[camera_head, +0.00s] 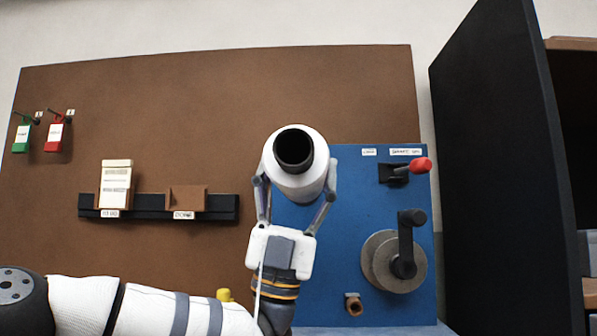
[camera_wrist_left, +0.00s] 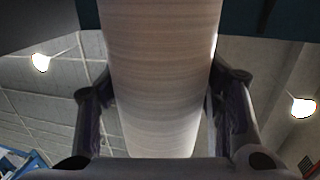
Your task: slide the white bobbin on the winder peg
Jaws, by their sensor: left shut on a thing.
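The white bobbin (camera_head: 312,182) is a fat cylinder, and its dark hollow end faces me in the head view. My left gripper (camera_head: 296,200) is shut on it from below, one finger on each side. In the left wrist view the bobbin (camera_wrist_left: 163,80) fills the middle between both fingers. The bobbin is held in front of the upper left edge of the blue panel (camera_head: 330,250), and I cannot tell its distance from it. A short brown peg-like stub (camera_head: 354,305) sticks out low on the panel. I cannot tell whether this is the winder peg or whether another is hidden behind the bobbin.
A grey disc with a black crank (camera_head: 405,245) and a red-knobbed lever (camera_head: 420,165) are on the panel's right side. A black partition (camera_head: 500,150) stands further right. The brown board (camera_head: 200,110) carries a rack (camera_head: 225,205) with cards and green and red tags.

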